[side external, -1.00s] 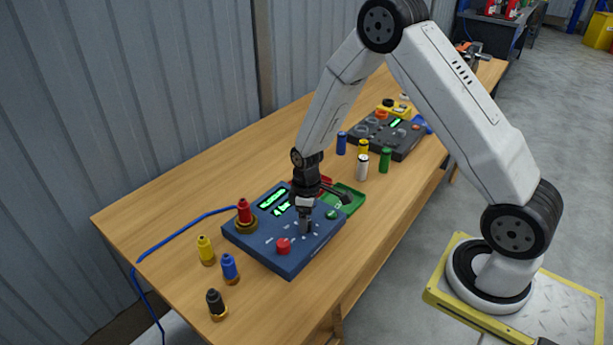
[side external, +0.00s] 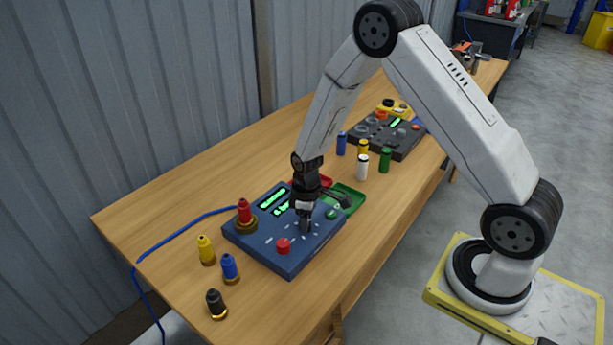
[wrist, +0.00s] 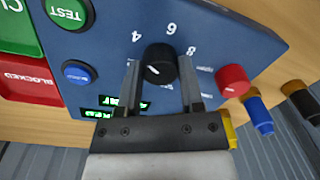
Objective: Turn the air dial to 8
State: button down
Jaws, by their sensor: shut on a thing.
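The air dial (wrist: 159,58) is a round black knob on a blue control panel (wrist: 225,45). In the wrist view the printed numbers 4, 6 and 8 stand around its far side. A small pale mark shows on the knob, but I cannot tell which number it points to. My gripper (wrist: 160,82) is shut on the dial, one finger on each side. In the side view my gripper (side external: 305,230) points down at the panel (side external: 265,244) and hides the dial. The panel's lit green display (side external: 273,200) is too small to read.
A red knob (wrist: 232,80) sits close to the dial. Green TEST (wrist: 68,12) and blue (wrist: 78,73) buttons are on the same panel. A red-topped fitting (side external: 244,212) with a blue hose stands at the panel's left edge. Bare bench (side external: 185,215) lies behind.

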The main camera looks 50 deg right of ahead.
jog(key=shift+m, duration=0.4)
jog(key=m, duration=1.1)
jog(key=shift+a+m+t, duration=0.1)
jog(key=shift+m+t, duration=0.2)
jog(key=m, duration=1.1)
jog(key=shift+h, duration=0.3)
jog(key=shift+m, duration=0.4)
jog(key=shift+c, duration=1.2)
grip_release()
jog(key=shift+r, duration=0.1)
